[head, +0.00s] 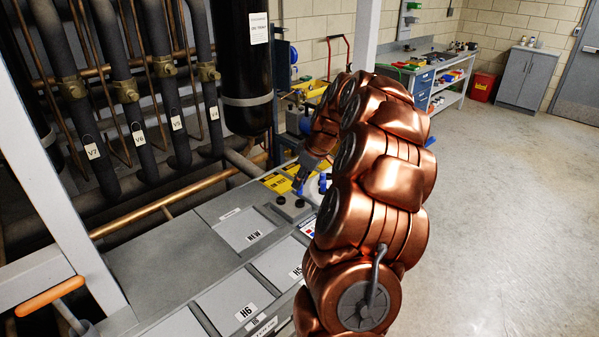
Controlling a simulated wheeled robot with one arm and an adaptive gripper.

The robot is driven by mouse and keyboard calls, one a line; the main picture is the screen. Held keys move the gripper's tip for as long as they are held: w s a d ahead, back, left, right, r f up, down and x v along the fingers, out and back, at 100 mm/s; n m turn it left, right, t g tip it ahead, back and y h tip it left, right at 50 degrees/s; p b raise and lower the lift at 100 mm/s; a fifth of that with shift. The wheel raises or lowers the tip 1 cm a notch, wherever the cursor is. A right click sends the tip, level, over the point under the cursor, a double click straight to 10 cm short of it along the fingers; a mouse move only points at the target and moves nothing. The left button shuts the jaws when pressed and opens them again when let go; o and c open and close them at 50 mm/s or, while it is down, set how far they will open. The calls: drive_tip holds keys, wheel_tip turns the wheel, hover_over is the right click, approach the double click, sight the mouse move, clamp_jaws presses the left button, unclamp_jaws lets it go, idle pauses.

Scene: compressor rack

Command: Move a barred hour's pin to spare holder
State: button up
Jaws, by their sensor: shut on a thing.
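My gripper (299,187) is at the far end of the grey bench top, pointing down, with blue showing at its tip. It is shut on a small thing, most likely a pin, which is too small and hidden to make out. Just beside and below it, a grey block (291,210) carries two round black knobs or pin heads (281,200). A pale round dial (314,191) shows partly behind the gripper, with more blue at its edge (323,182). My copper-coloured arm hides the right part of this area. Hour markings and single pins cannot be read.
Grey panels labelled NEW (253,237) and H6 (246,312) lie along the bench. Yellow labels (278,183) lie behind the gripper. Dark pipes with valve tags (92,151) and a black cylinder (238,70) stand at the back left. The floor (510,200) at right is clear.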

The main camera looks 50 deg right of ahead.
sight(301, 190)
drive_tip(key=shift+f, duration=0.4)
drive_tip(key=shift+s+b, duration=0.1)
drive_tip(key=shift+b, duration=1)
idle(0.5)
idle(0.4)
drive_tip(key=shift+f+b, duration=0.85)
drive_tip(key=shift+f+b, duration=0.85)
drive_tip(key=shift+b, duration=0.35)
idle(1.1)
drive_tip(key=o, duration=0.9)
